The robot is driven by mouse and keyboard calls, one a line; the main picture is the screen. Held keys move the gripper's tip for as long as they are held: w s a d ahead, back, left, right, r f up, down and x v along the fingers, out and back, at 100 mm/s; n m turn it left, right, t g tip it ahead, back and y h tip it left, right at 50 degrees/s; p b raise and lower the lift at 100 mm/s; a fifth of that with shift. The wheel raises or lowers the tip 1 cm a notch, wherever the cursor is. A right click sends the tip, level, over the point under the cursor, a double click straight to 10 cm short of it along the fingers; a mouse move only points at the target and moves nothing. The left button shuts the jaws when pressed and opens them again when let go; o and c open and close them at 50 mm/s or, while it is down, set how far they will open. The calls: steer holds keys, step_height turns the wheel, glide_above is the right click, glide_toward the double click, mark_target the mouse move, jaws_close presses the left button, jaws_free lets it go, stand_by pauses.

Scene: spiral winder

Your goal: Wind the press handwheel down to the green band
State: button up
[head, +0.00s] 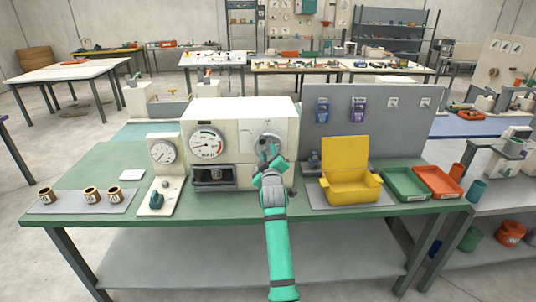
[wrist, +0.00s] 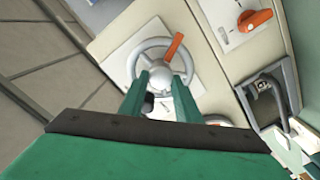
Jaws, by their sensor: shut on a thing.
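The press (head: 240,115) is a cream box on the green bench. The handwheel (wrist: 141,52) is a grey ring with a round hub and an orange grip, seen in the wrist view on a pale plate. In the head view my gripper and arm hide much of it. My gripper (wrist: 163,82) is shut on the handwheel, its two green fingers at the near side of the hub; exact finger contact is partly hidden. In the head view my gripper (head: 266,153) is at the press's right front. The press gauge (head: 207,143) has coloured arcs, green among them; its needle reading is too small to tell.
A second gauge panel (head: 163,151) stands left of the press. Several small cups (head: 91,194) sit on a grey mat at left. A yellow bin (head: 350,183), a green tray (head: 404,184) and an orange tray (head: 437,182) stand at right. An orange knob (wrist: 255,20) is near the handwheel.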

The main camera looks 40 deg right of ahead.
steer(key=m, duration=0.5)
steer(key=shift+m, duration=0.3)
stand_by(0.4)
steer(key=o, duration=1)
steer(key=shift+o, duration=0.2)
steer(key=shift+s+d, duration=0.1)
steer(key=v, duration=1.1)
steer(key=shift+d, duration=0.15)
